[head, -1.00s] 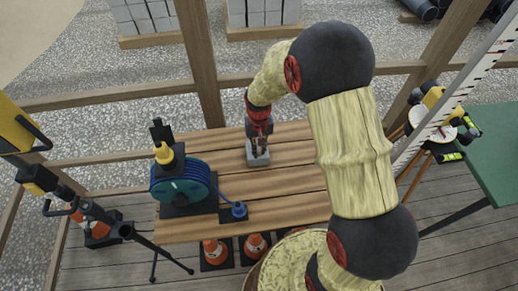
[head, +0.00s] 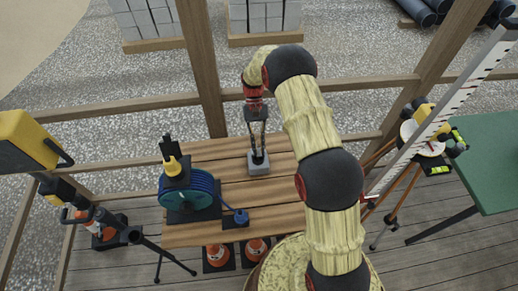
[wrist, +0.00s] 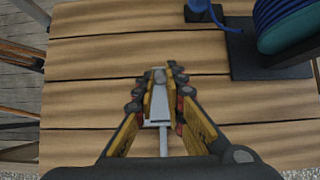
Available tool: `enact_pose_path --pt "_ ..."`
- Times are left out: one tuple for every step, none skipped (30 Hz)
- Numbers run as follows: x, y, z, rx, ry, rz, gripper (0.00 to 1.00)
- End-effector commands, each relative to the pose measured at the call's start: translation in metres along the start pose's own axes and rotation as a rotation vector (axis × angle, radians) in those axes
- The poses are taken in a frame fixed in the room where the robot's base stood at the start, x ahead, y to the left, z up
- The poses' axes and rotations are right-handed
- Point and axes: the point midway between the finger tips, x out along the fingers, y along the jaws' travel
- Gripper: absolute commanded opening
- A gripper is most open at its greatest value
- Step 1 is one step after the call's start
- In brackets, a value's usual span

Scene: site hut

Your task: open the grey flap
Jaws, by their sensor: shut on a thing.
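A small grey block-like fitting (head: 259,169) sits on the wooden table top, near the middle of the head view. My gripper (head: 258,158) reaches down to it from above, with its fingertips at its top. In the wrist view the fingers of my gripper (wrist: 157,76) lie on both sides of a narrow light grey piece (wrist: 159,100), which looks like the flap, and are shut on it. A thin pale bar (wrist: 163,142) runs from it toward the camera. The fingers hide its sides, and I cannot tell how far the flap is open.
A blue hose reel (head: 200,190) stands on the table left of the fitting, with its blue hose end (head: 240,216) nearby. Orange cones (head: 217,254) stand below the table's front edge. A green table (head: 490,150) and a white measuring staff (head: 440,110) are at the right.

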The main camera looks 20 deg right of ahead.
Motion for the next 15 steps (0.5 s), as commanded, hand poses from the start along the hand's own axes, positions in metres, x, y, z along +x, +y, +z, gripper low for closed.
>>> enact_pose_path --pt "-0.004 -0.001 -0.002 0.0 -0.02 -0.002 0.0" --pt "-0.006 -0.001 -0.002 -0.001 -0.015 -0.002 0.0" --pt "-0.008 -0.001 -0.003 -0.001 -0.013 -0.002 0.0" --pt "-0.01 -0.001 -0.004 -0.001 -0.011 -0.002 0.0" --pt "-0.012 -0.001 -0.006 -0.001 -0.009 -0.002 0.0" --pt "-0.015 -0.001 -0.008 -0.001 -0.008 -0.002 0.0" --pt "-0.017 -0.001 -0.009 -0.001 -0.007 -0.002 0.0" --pt "-0.019 -0.001 -0.01 -0.001 -0.007 -0.002 0.0" --pt "-0.021 -0.001 -0.012 0.0 -0.005 -0.003 0.0" --pt "-0.024 -0.001 -0.014 0.0 -0.003 -0.003 0.0" --pt "-0.025 -0.001 -0.016 0.0 -0.002 -0.003 0.0" --pt "-0.028 -0.001 -0.018 0.0 -0.001 -0.003 0.0" --pt "-0.029 -0.001 -0.02 0.0 0.0 -0.003 0.0" --pt "-0.03 -0.001 -0.022 0.0 -0.001 -0.003 0.0" --pt "-0.032 -0.001 -0.024 0.0 -0.001 -0.003 0.0"
